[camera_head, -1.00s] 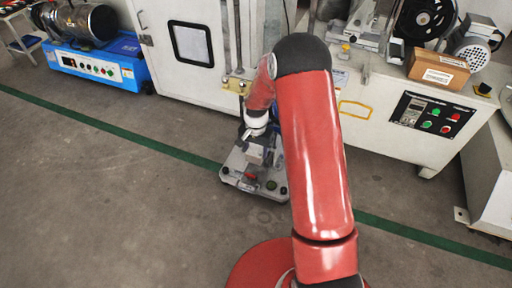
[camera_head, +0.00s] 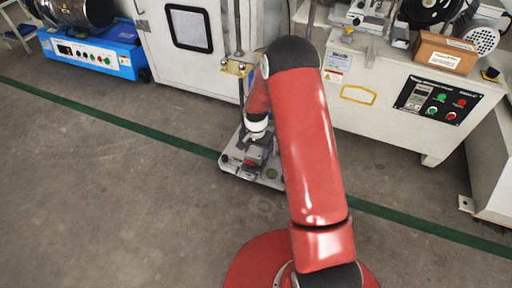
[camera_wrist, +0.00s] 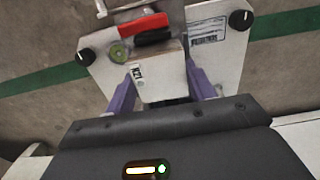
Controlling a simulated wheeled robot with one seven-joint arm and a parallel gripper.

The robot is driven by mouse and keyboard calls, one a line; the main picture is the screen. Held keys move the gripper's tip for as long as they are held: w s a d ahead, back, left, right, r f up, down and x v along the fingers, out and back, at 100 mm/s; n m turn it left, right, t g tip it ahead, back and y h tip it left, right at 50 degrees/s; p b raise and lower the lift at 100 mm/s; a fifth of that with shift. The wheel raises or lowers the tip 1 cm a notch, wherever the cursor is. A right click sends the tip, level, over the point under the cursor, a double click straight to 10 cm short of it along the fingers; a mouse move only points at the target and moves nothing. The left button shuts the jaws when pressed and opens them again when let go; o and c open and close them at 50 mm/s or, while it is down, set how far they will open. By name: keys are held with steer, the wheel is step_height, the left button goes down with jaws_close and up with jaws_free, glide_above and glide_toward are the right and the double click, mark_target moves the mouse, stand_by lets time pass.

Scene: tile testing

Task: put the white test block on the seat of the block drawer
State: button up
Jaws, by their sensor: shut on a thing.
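The white test block (camera_wrist: 163,82) shows in the wrist view between the two purple fingers of my gripper (camera_wrist: 162,92). The gripper is shut on it, and a small dark mark shows on its left side. Beyond and below it is a pale plate with a red handle (camera_wrist: 143,25), a green round part (camera_wrist: 118,52) and black knobs. In the head view my gripper is over this low pale platform (camera_head: 232,160) on the floor, beside my red arm. The block is too small to make out there. I cannot tell which part is the drawer's seat, or whether the block touches anything below.
Behind the platform stand a white cabinet (camera_head: 165,62) and a white machine with a control panel (camera_head: 436,102). A cardboard box (camera_head: 445,52) sits on the machine. A blue unit (camera_head: 95,52) is at the far left. The floor (camera_head: 110,190) at the left is clear.

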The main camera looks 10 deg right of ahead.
steer(key=shift+f, duration=0.35)
stand_by(0.6)
steer(key=o, duration=1)
step_height(320, 180, up, 8)
steer(key=shift+f+p, duration=0.1)
steer(key=shift+p, duration=0.75)
